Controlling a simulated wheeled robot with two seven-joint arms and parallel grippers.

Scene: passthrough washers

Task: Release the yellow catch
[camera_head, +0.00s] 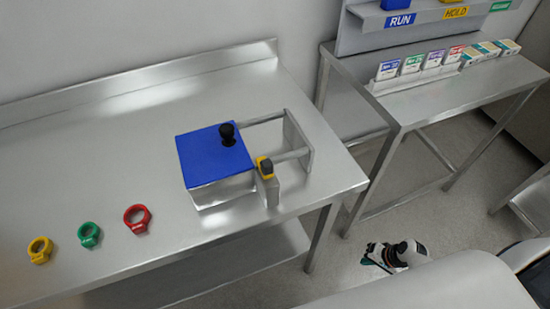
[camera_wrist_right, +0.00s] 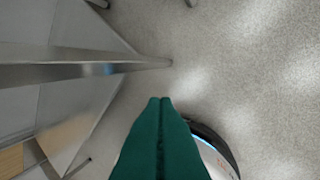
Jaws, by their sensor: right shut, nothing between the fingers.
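The yellow catch (camera_head: 265,166) has a dark top and sits on a short metal post at the front right of a blue-topped block (camera_head: 214,153) on the steel bench. My right gripper (camera_head: 370,257) is low over the floor, right of the bench's front corner and well apart from the catch. Its teal fingers are together and empty in the right wrist view (camera_wrist_right: 160,101). The catch is not seen in the wrist view. My left gripper is not in view.
A black knob (camera_head: 227,133) stands on the block, and rods run from it to an upright metal plate (camera_head: 297,141). Yellow (camera_head: 40,250), green (camera_head: 89,235) and red (camera_head: 137,218) rings lie at the bench's front left. A second table (camera_head: 435,100) with labelled boxes stands right.

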